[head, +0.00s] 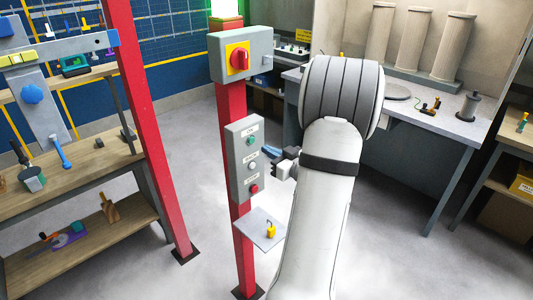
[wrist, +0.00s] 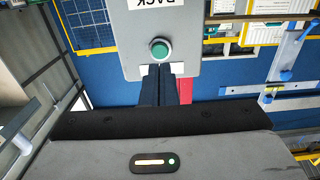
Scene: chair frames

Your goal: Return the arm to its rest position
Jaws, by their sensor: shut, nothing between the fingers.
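My arm reaches up through the middle of the head view, and my gripper (head: 269,152) is at the right side of a grey button box (head: 240,180). The box carries a green button (head: 251,141), a pale button and a red button (head: 254,188), one above another. In the wrist view my gripper (wrist: 161,70) is shut and empty, its dark fingers side by side. The fingertips appear just below a green button (wrist: 159,50) on the grey box (wrist: 190,55). I cannot tell whether they touch the box.
A red post (head: 232,110) bears the button box, a switch box with a red knob (head: 239,59) and a small shelf with a yellow padlock (head: 271,229). Another red post (head: 150,130) and a wooden bench (head: 90,165) stand left. A grey worktable (head: 440,115) stands right.

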